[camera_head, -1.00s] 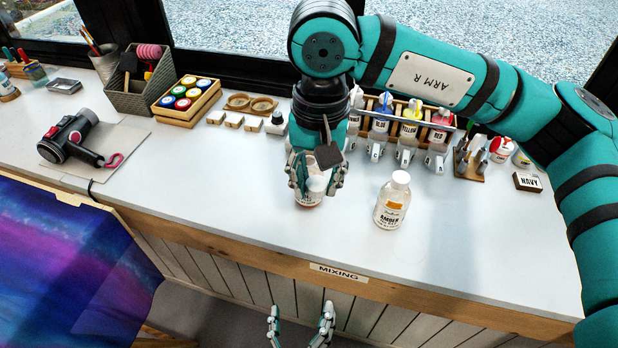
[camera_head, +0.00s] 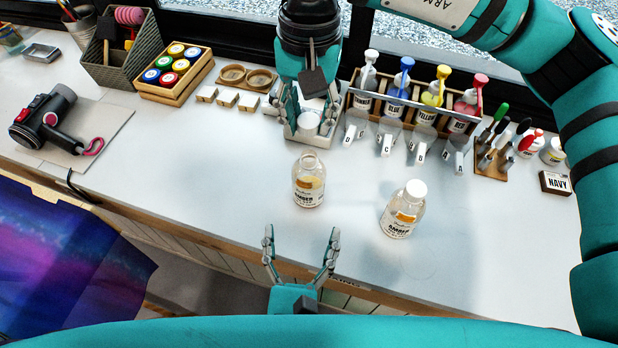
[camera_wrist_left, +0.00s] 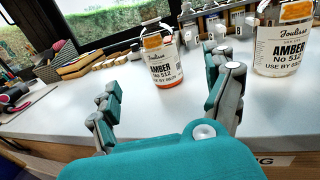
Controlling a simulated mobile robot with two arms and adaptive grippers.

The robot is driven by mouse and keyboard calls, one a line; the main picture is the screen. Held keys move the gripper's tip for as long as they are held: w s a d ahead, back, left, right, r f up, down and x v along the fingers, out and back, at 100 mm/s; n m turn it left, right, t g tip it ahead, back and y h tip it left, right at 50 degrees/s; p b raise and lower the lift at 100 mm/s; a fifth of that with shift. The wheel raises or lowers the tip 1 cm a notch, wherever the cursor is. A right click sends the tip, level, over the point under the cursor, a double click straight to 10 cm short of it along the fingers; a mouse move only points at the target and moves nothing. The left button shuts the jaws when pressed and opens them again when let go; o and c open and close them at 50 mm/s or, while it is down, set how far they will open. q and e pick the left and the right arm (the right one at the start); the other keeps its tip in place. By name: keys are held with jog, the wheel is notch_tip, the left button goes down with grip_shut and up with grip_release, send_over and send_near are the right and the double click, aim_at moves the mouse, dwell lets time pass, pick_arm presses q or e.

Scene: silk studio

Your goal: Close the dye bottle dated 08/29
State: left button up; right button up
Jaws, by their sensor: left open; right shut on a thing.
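An amber dye bottle (camera_head: 308,183) stands upright with its neck open and no cap on it. It also shows in the left wrist view (camera_wrist_left: 162,64), with an "AMBER No 512" label. A second amber bottle (camera_head: 403,212) stands to its right with a white cap on; it is at the right of the left wrist view (camera_wrist_left: 283,45). The last digit of each use-by date is too small to read surely. My right gripper (camera_head: 309,128) is shut on a white cap (camera_head: 308,121), behind the open bottle. My left gripper (camera_head: 302,238) is open and empty, in front of the open bottle.
A rack (camera_head: 372,106) of dye bottles with coloured tops stands at the back. A tool block (camera_head: 492,160), a NAVY block (camera_head: 555,183) and a tray of round jars (camera_head: 176,75) are nearby. The counter around the two amber bottles is clear.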

aim_at(307, 191)
pick_arm(q)
jog(key=shift+w, duration=0.4)
pick_arm(e)
jog(key=shift+w, duration=0.15)
pick_arm(q)
jog(key=w, duration=0.3)
jog(key=w+d, duration=0.1)
jog(key=w, duration=0.7)
jog(key=shift+w+d, duration=0.15)
jog(key=shift+w, duration=0.05)
grip_shut()
pick_arm(e)
jog(key=shift+f, duration=2.55)
jog(key=shift+f, duration=0.1)
jog(key=shift+f, duration=0.8)
jog(key=shift+f, duration=0.55)
